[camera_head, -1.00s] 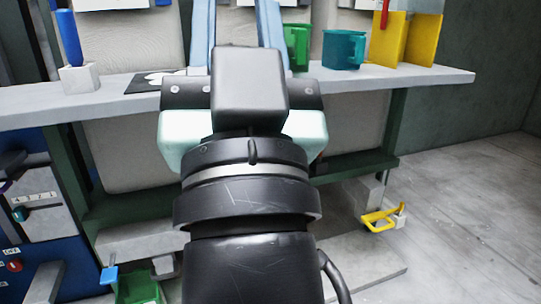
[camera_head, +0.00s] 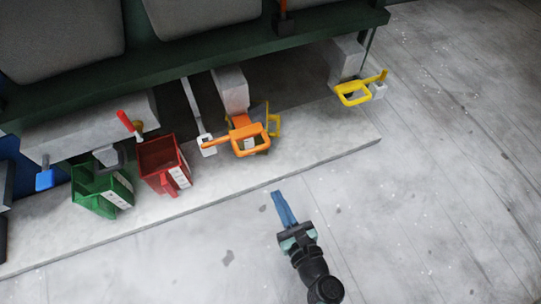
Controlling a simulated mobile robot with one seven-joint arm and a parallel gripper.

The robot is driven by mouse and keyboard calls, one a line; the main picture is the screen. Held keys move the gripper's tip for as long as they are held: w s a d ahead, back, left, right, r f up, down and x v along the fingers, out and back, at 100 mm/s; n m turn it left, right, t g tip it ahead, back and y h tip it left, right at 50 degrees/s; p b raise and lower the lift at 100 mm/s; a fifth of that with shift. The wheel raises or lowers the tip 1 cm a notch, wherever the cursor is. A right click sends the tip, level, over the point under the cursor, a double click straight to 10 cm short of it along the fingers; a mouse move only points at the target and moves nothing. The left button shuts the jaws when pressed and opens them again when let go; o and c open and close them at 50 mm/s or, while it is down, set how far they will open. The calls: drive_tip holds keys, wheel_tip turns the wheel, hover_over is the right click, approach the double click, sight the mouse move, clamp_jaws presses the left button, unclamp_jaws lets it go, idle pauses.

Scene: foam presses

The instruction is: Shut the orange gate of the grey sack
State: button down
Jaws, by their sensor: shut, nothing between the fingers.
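The orange gate (camera_head: 250,137) is a looped handle low at the platform's edge, with a bar reaching left to a small white block (camera_head: 207,146). It sits at the front end of a grey chute-like block (camera_head: 231,92). Part of a yellow loop shows just behind it. Two grey sacks (camera_head: 195,12) are partly in view above the green beam, cut off by the top edge; I cannot tell which one the gate serves. My gripper (camera_head: 282,206) is shut and empty, its blue fingers together, in front of the platform, below and right of the gate and apart from it.
A red bin (camera_head: 163,165) and a green bin (camera_head: 103,190) stand left of the gate. A yellow looped gate (camera_head: 355,93) is at the right. The green beam (camera_head: 170,62) runs overhead. The floor to the right is clear.

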drive_tip(key=b, duration=0.7)
approach(247, 137)
drive_tip(key=f, duration=0.2)
drive_tip(key=shift+w+a, duration=0.1)
drive_tip(key=shift+w, duration=0.65)
drive_tip(key=x, duration=0.3)
drive_tip(key=r+x, duration=0.1)
drive_tip(key=x, duration=0.1)
drive_tip(key=shift+w, duration=0.1)
drive_tip(key=shift+w+a+r, duration=0.1)
drive_tip(key=shift+r, duration=0.1)
